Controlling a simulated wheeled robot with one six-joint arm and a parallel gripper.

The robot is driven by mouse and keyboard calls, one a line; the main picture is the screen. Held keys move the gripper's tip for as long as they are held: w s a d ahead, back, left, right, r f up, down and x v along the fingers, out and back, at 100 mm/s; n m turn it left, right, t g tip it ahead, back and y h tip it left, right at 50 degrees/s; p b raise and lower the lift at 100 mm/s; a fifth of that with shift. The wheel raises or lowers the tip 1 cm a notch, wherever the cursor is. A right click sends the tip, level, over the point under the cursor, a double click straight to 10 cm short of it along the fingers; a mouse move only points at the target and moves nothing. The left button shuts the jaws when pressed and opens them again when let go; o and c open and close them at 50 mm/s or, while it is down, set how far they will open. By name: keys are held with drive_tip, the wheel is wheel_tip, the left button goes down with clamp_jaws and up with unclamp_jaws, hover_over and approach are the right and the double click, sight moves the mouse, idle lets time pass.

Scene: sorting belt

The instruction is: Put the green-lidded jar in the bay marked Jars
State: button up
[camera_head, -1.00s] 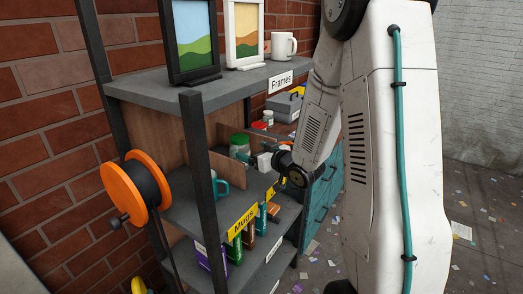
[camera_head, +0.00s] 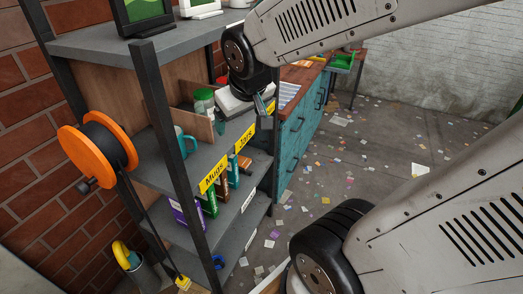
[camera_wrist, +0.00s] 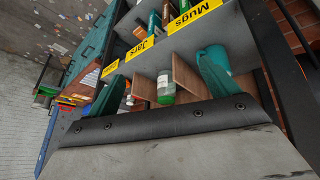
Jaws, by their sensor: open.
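The green-lidded jar (camera_head: 203,98) stands on the middle shelf, partly hidden behind a wooden divider. The wrist view shows the jar (camera_wrist: 166,88) between two wooden dividers, in the bay behind the yellow Jars label (camera_wrist: 140,47). That label (camera_head: 243,138) also shows on the shelf edge in the head view. My gripper (camera_head: 264,104) is in front of the shelf, to the right of the jar and apart from it. In the wrist view my gripper (camera_wrist: 161,88) has its green fingers spread wide with nothing held; the jar shows in the gap beyond.
A teal mug (camera_head: 184,140) stands in the bay marked Mugs (camera_head: 213,176). A dark shelf post (camera_head: 165,100) rises at the front. Several boxes (camera_head: 208,202) stand on the lower shelf. A cable reel (camera_head: 97,155) hangs at left. The floor at right is open, with paper scraps.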

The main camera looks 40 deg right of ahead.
drive_tip(key=s+a+r+g+y, duration=0.1)
drive_tip(key=s+a+g, duration=0.1)
drive_tip(key=s, duration=0.5)
drive_tip(key=s+a+r+g+y, duration=0.1)
drive_tip(key=s+a+g, duration=0.1)
drive_tip(key=s+a, duration=0.2)
drive_tip(key=s, duration=0.3)
drive_tip(key=shift+s+a+n, duration=0.3)
drive_tip(key=shift+s+n, duration=0.1)
